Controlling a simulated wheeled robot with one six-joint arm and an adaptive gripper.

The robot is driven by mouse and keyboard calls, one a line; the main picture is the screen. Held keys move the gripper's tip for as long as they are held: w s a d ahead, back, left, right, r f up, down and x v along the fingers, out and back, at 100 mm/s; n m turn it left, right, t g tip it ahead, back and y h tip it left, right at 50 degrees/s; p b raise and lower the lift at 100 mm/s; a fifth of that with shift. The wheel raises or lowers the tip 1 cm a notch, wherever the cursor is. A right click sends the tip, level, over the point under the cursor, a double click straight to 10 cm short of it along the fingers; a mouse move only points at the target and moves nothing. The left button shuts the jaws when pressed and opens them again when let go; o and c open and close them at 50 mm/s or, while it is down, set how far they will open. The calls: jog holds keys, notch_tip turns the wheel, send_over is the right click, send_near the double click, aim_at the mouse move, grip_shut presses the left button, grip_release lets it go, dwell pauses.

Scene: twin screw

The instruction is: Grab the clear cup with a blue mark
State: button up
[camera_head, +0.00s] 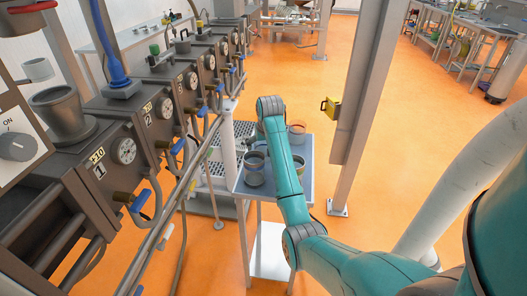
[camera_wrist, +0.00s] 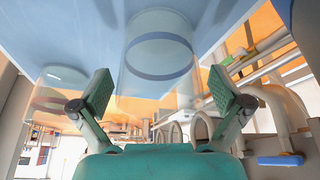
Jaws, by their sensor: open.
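In the wrist view, which appears upside down, a clear cup with a blue ring (camera_wrist: 159,74) stands on the light blue tabletop (camera_wrist: 85,30), centred ahead of my gripper (camera_wrist: 160,90). The two green-padded fingers are spread wide, one to each side of the cup in the picture, with nothing held. Whether the tips reach alongside the cup is unclear. In the head view, my gripper's fingers are too small to make out near the cups.
A clear cup with a reddish ring (camera_wrist: 48,104) stands left in the wrist view. In the head view, an orange-marked cup (camera_head: 297,129) and a yellowish cup (camera_head: 299,167) stand right of my arm. A grey post (camera_head: 367,100) rises right of the table; machines with gauges (camera_head: 123,151) line the left.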

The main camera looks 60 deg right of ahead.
jog(key=shift+x, duration=1.1)
jog(key=c, duration=1.1)
